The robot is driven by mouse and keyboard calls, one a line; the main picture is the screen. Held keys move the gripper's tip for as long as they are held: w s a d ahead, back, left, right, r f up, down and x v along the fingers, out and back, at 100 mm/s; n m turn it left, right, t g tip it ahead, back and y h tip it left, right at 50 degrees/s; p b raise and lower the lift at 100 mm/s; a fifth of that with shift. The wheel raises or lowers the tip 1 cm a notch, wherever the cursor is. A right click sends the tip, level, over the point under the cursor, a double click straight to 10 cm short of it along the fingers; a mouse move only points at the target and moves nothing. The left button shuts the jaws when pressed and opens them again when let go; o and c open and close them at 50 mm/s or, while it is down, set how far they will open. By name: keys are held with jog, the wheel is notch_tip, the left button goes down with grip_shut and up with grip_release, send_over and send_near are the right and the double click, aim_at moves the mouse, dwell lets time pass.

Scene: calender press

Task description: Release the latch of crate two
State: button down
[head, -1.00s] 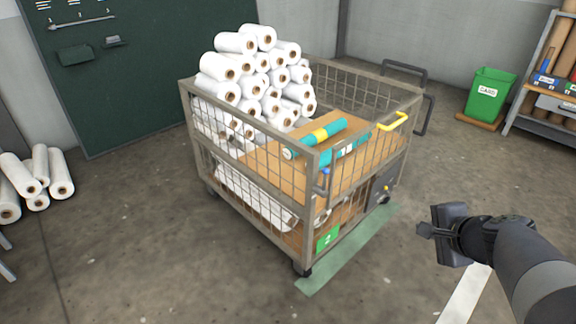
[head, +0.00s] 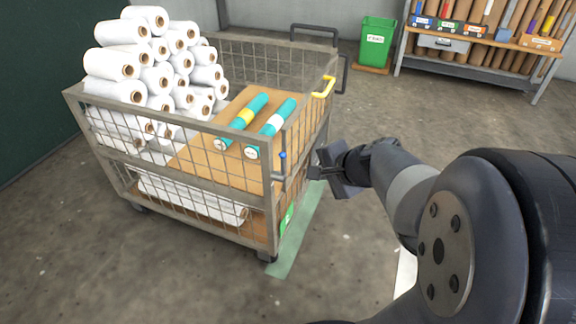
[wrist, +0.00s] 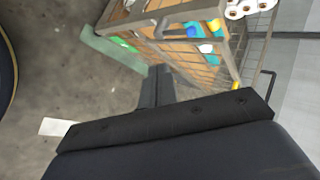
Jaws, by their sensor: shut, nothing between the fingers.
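Crate two (head: 200,130) is a wheeled wire-mesh cage cart, its green label (head: 287,217) seen edge-on low on the right side. A small blue-knobbed lever (head: 282,157), which looks like the latch, sits on the near right corner post. A yellow handle (head: 323,88) is on the top right rail. My gripper (head: 316,172) is shut and empty, just right of the corner post; I cannot tell whether it touches the cart. In the wrist view the shut fingers (wrist: 151,88) point toward the cart's side (wrist: 185,50).
The cart holds stacked white rolls (head: 150,65) and two teal rolls (head: 270,125) on a brown board. A green bin (head: 376,42) and a shelf rack (head: 480,45) stand behind. The floor in front of the cart is clear.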

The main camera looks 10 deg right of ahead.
jog(key=b, duration=0.4)
send_near(284, 168)
notch_tip(284, 168, down, 4)
jog(key=w, duration=0.3)
jog(key=shift+w+a, duration=0.55)
jog(key=shift+a, duration=0.15)
jog(key=shift+r+p, duration=0.15)
jog(key=shift+p, duration=0.45)
jog(key=shift+w+d+p, duration=0.15)
jog(key=shift+p, duration=0.35)
